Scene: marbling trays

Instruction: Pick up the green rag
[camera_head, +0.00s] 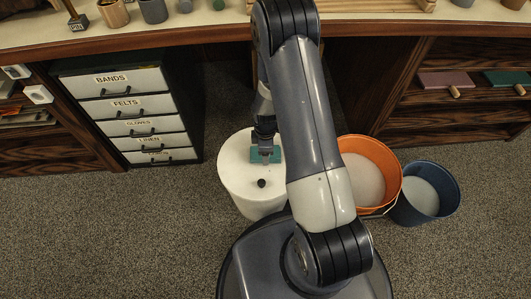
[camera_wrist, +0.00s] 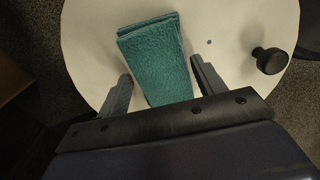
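The green rag (camera_wrist: 155,55) is a folded teal-green cloth lying on a round white lid or stool top. It also shows in the head view (camera_head: 281,154), partly hidden by my gripper. My gripper (camera_wrist: 160,85) is open, with one finger on each side of the rag in the wrist view. Gaps show between the fingers and the cloth. I cannot tell how high the fingertips are above the white surface.
The white round container (camera_head: 240,185) has a small black knob (camera_head: 262,183) on top. An orange bucket (camera_head: 385,160) and a blue bucket (camera_head: 432,192) stand to its right. A labelled drawer unit (camera_head: 125,110) stands left, under the counter (camera_head: 210,22). Carpet is clear at lower left.

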